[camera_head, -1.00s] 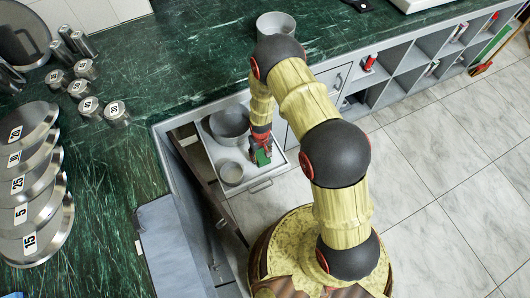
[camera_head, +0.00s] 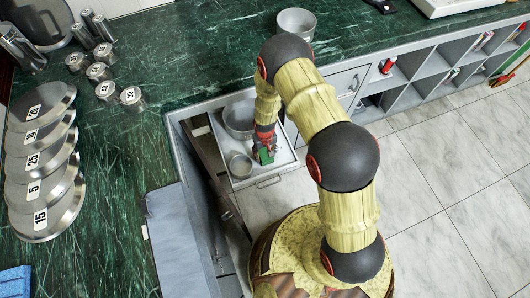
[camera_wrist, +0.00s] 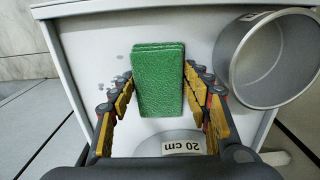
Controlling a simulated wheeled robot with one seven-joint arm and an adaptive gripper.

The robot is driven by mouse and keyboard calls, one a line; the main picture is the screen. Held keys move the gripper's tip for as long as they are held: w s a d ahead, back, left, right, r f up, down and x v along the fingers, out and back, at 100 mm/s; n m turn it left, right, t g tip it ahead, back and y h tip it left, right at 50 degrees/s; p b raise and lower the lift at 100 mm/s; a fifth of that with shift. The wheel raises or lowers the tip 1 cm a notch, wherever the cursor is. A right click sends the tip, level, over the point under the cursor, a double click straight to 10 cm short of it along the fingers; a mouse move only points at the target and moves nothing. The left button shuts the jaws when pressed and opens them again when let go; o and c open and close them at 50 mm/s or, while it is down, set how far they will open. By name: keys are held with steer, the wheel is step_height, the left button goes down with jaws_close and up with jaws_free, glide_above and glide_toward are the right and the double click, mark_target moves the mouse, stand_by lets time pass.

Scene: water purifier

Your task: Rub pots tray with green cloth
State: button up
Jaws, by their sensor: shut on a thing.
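The pots tray (camera_head: 256,172) is a white pull-out drawer below the green counter. It holds a larger grey pot (camera_head: 239,120) and a smaller grey pot (camera_head: 240,165). My gripper (camera_head: 265,147) is over the right part of the tray, shut on the green cloth (camera_head: 267,158). In the wrist view the green cloth (camera_wrist: 158,85) is a thick folded block between my fingers, low over the white tray floor (camera_wrist: 90,60). I cannot tell if it touches the floor. Small grey spots (camera_wrist: 120,85) show left of the cloth.
In the wrist view one pot (camera_wrist: 270,60) is close at the right, and another labelled "20 cm" (camera_wrist: 182,146) is partly hidden by my gripper. Numbered lids (camera_head: 45,165) stand on the counter's left. Another pot (camera_head: 296,22) stands on the counter behind my arm.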

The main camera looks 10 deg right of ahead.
mark_target(265, 154)
steer(key=shift+r+p, duration=1.8)
steer(key=shift+r, duration=1.1)
steer(key=shift+r, duration=0.1)
steer(key=shift+r+p, duration=1.05)
steer(key=shift+r, duration=0.4)
steer(key=shift+f, duration=0.1)
